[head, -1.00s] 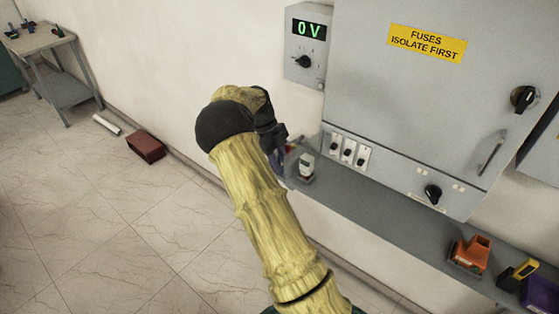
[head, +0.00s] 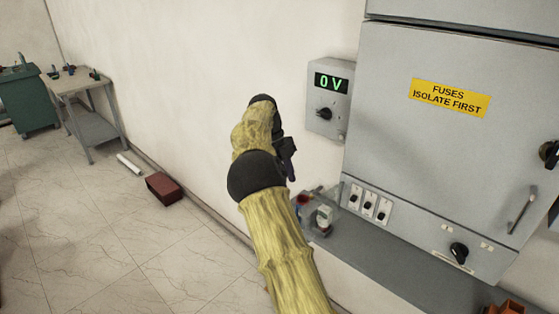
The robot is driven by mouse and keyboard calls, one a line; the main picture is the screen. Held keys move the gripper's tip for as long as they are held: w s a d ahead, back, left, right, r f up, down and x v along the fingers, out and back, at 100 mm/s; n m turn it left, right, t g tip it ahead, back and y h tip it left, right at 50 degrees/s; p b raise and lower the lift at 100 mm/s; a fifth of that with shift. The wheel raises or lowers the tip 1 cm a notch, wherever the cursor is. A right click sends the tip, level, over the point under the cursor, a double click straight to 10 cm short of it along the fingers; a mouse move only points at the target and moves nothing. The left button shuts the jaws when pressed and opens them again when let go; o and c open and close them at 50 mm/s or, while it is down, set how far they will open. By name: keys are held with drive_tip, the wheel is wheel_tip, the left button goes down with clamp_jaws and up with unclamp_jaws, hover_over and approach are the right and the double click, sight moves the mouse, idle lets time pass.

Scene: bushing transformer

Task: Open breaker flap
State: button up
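The grey cabinet (head: 440,150) carries a yellow label reading "FUSES ISOLATE FIRST" (head: 450,97). At its lower left are small white switch plates (head: 369,204) with dark toggles. A lower panel (head: 430,237) holds a black rotary knob (head: 458,252). I cannot tell which part is the breaker flap. My arm, in a yellow sleeve, rises in front of the wall left of the cabinet. My gripper (head: 288,160) is mostly hidden behind the arm, apart from the cabinet. Its fingers are not clear.
A meter box (head: 330,98) reading "0 V" hangs left of the cabinet. A grey shelf (head: 370,255) under the cabinet holds small items near my arm. A red box (head: 165,188) lies on the floor at left. A workbench (head: 85,85) stands far left.

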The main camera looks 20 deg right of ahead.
drive_tip(key=shift+p+v, duration=0.6)
drive_tip(key=shift+v, duration=2.3)
drive_tip(key=shift+f, duration=0.1)
drive_tip(key=s+a+f+n+t, duration=0.2)
drive_tip(key=s+a+f+n, duration=0.1)
drive_tip(key=s+n, duration=0.6)
drive_tip(key=s+a+f+n+t+y, duration=0.1)
drive_tip(key=s+f+n, duration=0.4)
drive_tip(key=s+n, duration=0.5)
drive_tip(key=s+a+f+n+t+y, duration=0.1)
drive_tip(key=s+a+f+n+t, duration=0.2)
drive_tip(key=s+n, duration=0.7)
drive_tip(key=a+f+b, duration=0.1)
drive_tip(key=a, duration=0.1)
drive_tip(key=shift+a, duration=0.35)
drive_tip(key=shift+w+f, duration=0.1)
drive_tip(key=shift+f, duration=0.05)
